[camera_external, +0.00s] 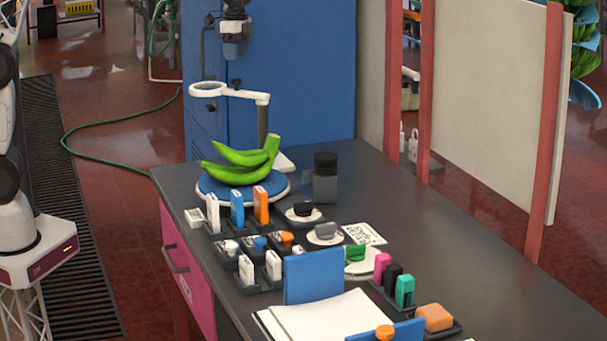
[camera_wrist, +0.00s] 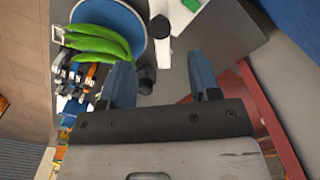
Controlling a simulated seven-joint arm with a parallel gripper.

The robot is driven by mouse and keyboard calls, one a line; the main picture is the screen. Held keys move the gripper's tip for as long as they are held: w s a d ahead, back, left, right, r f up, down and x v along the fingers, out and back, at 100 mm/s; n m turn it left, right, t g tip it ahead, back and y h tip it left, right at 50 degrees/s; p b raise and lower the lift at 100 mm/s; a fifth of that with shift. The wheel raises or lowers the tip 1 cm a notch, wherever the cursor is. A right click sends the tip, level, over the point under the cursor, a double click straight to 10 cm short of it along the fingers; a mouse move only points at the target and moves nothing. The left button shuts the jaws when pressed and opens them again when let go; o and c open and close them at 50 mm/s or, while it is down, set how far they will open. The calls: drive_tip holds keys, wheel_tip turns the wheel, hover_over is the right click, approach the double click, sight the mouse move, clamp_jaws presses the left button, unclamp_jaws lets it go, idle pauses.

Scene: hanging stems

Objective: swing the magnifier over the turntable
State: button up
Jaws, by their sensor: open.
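The magnifier (camera_external: 208,89) has a white ring on a white arm, carried by a dark post with a white base. In the external view the ring hangs to the left of the post, above and apparently behind the turntable. The turntable (camera_external: 282,192) is a blue disc with a pale rim; a bunch of green bananas (camera_external: 225,174) lies on it. In the wrist view the turntable (camera_wrist: 138,22) and bananas (camera_wrist: 95,42) are at upper left. My gripper (camera_wrist: 162,78) is open and empty, its two blue fingers apart.
A dark canister (camera_external: 325,180) stands right of the turntable. Small coloured blocks and white holders (camera_external: 237,207) crowd the front side. A blue cabinet (camera_external: 300,70) rises behind the table. The table's right side (camera_external: 450,255) has bare room.

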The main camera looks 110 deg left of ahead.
sight(236, 79)
drive_tip(key=shift+f, duration=0.1)
idle(0.3)
drive_tip(key=shift+f, duration=3.75)
clamp_jaws()
